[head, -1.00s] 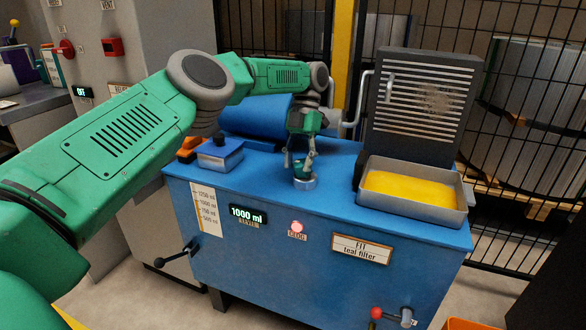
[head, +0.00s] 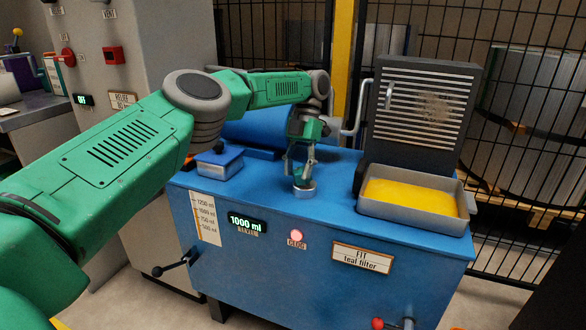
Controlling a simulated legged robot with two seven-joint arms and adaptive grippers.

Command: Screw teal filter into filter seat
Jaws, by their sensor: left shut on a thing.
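My left gripper (head: 301,168) reaches down onto the top of the blue machine and is shut on the teal filter (head: 301,176). The filter is small and mostly hidden between the fingers. It is right over the round grey filter seat (head: 304,191) and appears to touch it; how far it is seated I cannot tell. A label reading "FIT teal filter" (head: 361,258) is on the machine's front. My right gripper is not in view.
The blue machine (head: 330,220) has a lit red CLOG lamp (head: 296,237) and a display reading 1000 ml (head: 247,223). A grey tray of yellow material (head: 445,225) stands at the right, before a dark slatted panel (head: 424,110).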

